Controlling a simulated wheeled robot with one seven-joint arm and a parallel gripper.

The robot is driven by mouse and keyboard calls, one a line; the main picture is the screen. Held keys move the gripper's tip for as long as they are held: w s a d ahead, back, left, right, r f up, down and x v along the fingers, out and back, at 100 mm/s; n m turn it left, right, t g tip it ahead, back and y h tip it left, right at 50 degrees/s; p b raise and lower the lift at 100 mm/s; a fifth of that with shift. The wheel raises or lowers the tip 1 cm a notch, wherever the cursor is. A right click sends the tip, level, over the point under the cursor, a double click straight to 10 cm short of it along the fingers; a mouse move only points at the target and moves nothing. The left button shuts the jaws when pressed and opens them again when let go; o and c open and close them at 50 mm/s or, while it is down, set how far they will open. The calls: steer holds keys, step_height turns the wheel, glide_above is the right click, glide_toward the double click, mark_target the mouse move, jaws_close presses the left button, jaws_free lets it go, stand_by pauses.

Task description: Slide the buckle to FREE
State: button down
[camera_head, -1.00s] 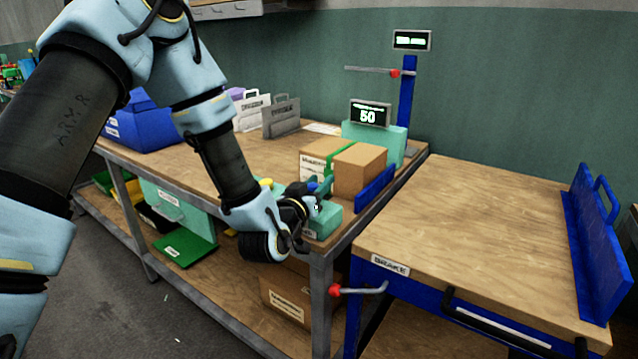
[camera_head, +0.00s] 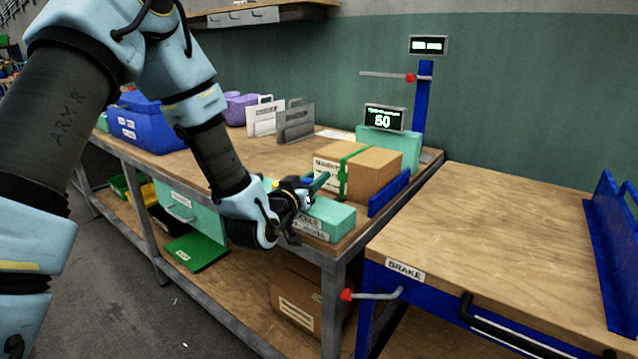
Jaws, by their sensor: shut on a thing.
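Two brown cartons (camera_head: 376,171) stand together near the front right corner of the bench, with a green strap (camera_head: 344,174) around them. A low teal block (camera_head: 332,214) with a white label lies in front of them at the bench edge. My gripper (camera_head: 309,192) is at the left end of this block, in front of the cartons, shut on a small dark teal piece (camera_head: 319,182) that appears to be the buckle. My gripper hides most of it. I cannot read any FREE mark or tell the buckle's exact position.
A blue plate (camera_head: 388,192) stands right of the cartons. A display reading 50 (camera_head: 384,118) is behind them. A red-knobbed lever (camera_head: 372,295) juts out below the BRAKE table (camera_head: 478,232), whose top is clear. A blue bin (camera_head: 147,128) stands at the back left.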

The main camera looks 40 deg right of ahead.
steer(key=c, duration=0.5)
jaws_free()
steer(key=shift+w+a, duration=0.1)
steer(key=shift+w, duration=0.15)
steer(key=shift+s, duration=0.1)
steer(key=shift+s+a, duration=0.1)
steer(key=shift+a, duration=0.1)
steer(key=b+v, duration=0.1)
steer(key=v, duration=0.9)
steer(key=shift+a, duration=0.15)
